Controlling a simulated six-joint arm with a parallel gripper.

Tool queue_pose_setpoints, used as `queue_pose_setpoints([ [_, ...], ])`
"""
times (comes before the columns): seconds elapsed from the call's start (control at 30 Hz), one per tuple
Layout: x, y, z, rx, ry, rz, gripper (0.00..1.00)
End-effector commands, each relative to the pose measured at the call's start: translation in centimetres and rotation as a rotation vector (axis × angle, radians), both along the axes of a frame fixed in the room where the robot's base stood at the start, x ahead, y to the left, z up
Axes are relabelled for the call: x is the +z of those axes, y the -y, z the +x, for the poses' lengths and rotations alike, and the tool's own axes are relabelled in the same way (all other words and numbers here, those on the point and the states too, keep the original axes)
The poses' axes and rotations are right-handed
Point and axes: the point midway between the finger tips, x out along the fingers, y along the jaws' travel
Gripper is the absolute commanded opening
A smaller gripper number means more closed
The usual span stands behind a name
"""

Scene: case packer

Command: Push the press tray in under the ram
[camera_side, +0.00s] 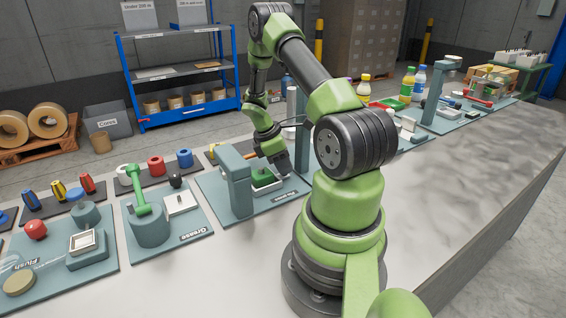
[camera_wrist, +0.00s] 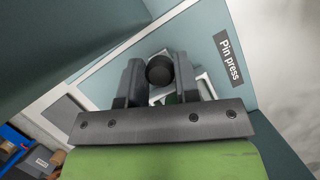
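The press tray (camera_side: 268,187) is a pale, shallow tray at the foot of the grey-green pin press (camera_side: 237,182) in the side view. A green piece (camera_side: 262,175) is at the tray, and pale tray edges (camera_wrist: 207,83) show in the wrist view. My gripper (camera_side: 282,166) is low over the tray, pointing down. In the wrist view a round black knob (camera_wrist: 159,70) sits between the two fingers of my gripper (camera_wrist: 158,78). The fingers are apart and close on both sides of the knob; whether they touch it is unclear. My fingers hide part of the tray.
The label "Pin press" (camera_wrist: 229,59) is on the teal base plate. A grease station (camera_side: 150,225) stands to the left, and other stations with bottles (camera_side: 413,80) stand to the right. The pale bench top (camera_side: 450,190) in front is clear.

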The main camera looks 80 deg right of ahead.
Motion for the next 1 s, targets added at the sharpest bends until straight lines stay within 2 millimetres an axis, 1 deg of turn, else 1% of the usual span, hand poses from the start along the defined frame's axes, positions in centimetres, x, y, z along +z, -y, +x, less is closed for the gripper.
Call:
queue_pose_setpoints([
  [0.03, 0.0, 0.0, 0.0, 0.000, 0.000, 0.000, 0.06],
  [0.07, 0.0, 0.0, 0.0, 0.000, 0.000, 0.000, 0.00],
  [0.2, 0.0, -0.2, 0.2, 0.001, 0.000, -0.001, 0.00],
  [0.27, 0.0, -0.7, 0.8, 0.004, 0.000, -0.001, 0.00],
  [0.4, 0.0, -2.3, 2.5, 0.006, 0.002, -0.001, 0.00],
  [0.5, 0.0, -3.0, 3.2, 0.005, 0.001, -0.002, 0.00],
  [0.77, 0.0, -3.1, 3.2, 0.002, 0.001, -0.002, 0.00],
  [0.8, 0.0, -3.1, 3.2, 0.002, 0.001, -0.002, 0.31],
  [0.87, 0.0, -3.1, 3.2, 0.002, 0.001, -0.002, 0.45],
  [0.9, 0.0, -3.1, 3.2, 0.002, 0.001, -0.001, 0.54],
  [1.0, 0.0, -3.1, 3.2, 0.002, 0.001, -0.001, 0.54],
])
